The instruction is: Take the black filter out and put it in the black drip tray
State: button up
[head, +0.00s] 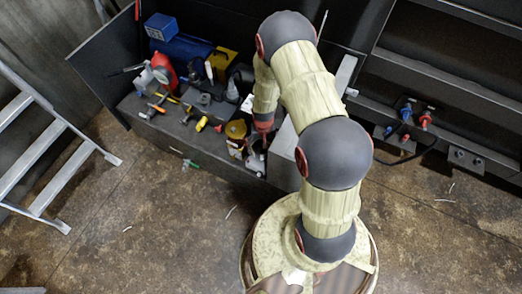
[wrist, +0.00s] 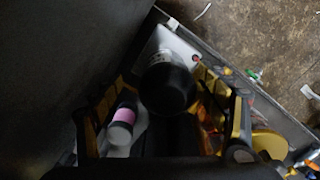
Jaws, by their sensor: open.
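The black filter appears to be the dark cylinder (wrist: 168,82) in the wrist view. It stands between the two yellow-and-black fingers of my gripper (wrist: 163,76), which are spread apart. I cannot tell whether either finger touches it. In the head view my gripper (head: 262,124) is low at the right end of the tool-covered bench, and my arm hides much of that spot. I cannot make out the black drip tray with certainty in either view.
A bottle with a pink band (wrist: 123,117) is close by the left finger. A yellow round item (wrist: 270,143) lies right of the right finger. The dark bench (head: 150,127) holds several tools, a blue toolbox (head: 180,47) and a red item (head: 163,70). A ladder (head: 45,150) stands left.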

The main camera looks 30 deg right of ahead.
jog(key=shift+w+a+r+m, duration=0.1)
jog(key=shift+w+m, duration=0.5)
jog(key=shift+m, duration=0.3)
jog(key=m, duration=0.1)
jog(key=w+m, duration=0.1)
jog(key=m, duration=0.1)
jog(key=shift+w+a+r+m, duration=0.1)
jog(key=shift+w+m, duration=0.15)
jog(key=shift+m, duration=0.15)
jog(key=m, duration=0.4)
jog(key=shift+s+m, duration=0.15)
jog(key=shift+m, duration=0.25)
jog(key=m, duration=0.5)
jog(key=shift+s, duration=0.35)
jog(key=shift+c, duration=0.4)
jog(key=c, duration=1.2)
jog(key=n, duration=0.5)
jog(key=shift+s, duration=0.1)
